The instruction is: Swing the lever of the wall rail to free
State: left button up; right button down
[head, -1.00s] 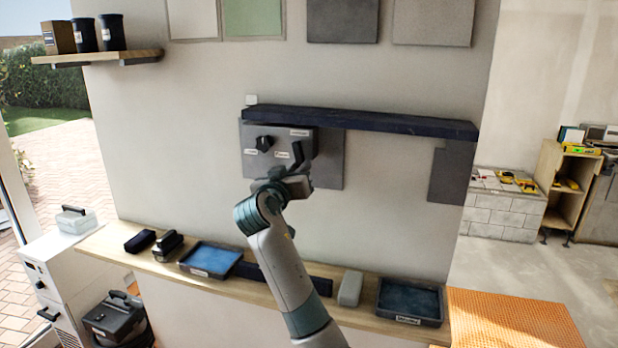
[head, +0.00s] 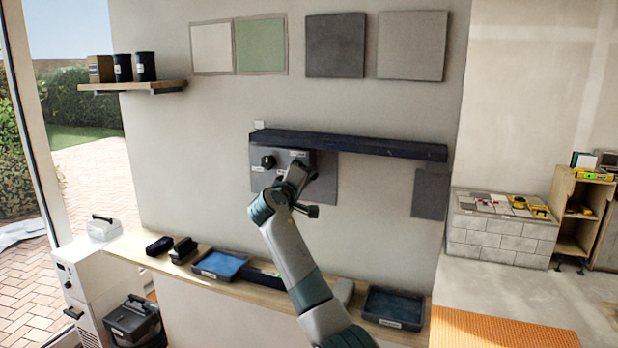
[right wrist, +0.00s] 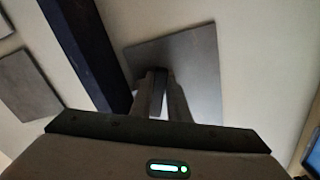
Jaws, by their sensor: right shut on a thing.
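The wall rail (head: 390,147) is a long dark bar on the wall, with a grey box (head: 283,157) under its left end. A black knob (head: 268,161) sits on the box's left side. My right gripper (head: 298,172) is at the right part of the box and hides most of the lever there. In the right wrist view, my right gripper (right wrist: 158,82) is shut on the dark lever (right wrist: 157,97), which stands between its two fingers. The labels on the box are too small to read. My left gripper is not in view.
A grey panel (head: 322,185) lies flat on the wall behind the box. Below, a wooden ledge (head: 135,252) carries blue trays (head: 220,264) and dark blocks. A shelf (head: 135,87) with dark cups is at the upper left.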

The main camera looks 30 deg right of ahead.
jog(key=shift+s+r+n+p, duration=0.1)
jog(key=shift+r+n+p, duration=0.35)
jog(key=shift+n, duration=0.35)
jog(key=c, duration=1.7)
grip_release()
jog(key=b+v, duration=0.7)
jog(key=v, duration=1)
jog(key=shift+s+a, duration=0.1)
jog(key=shift+s, duration=0.1)
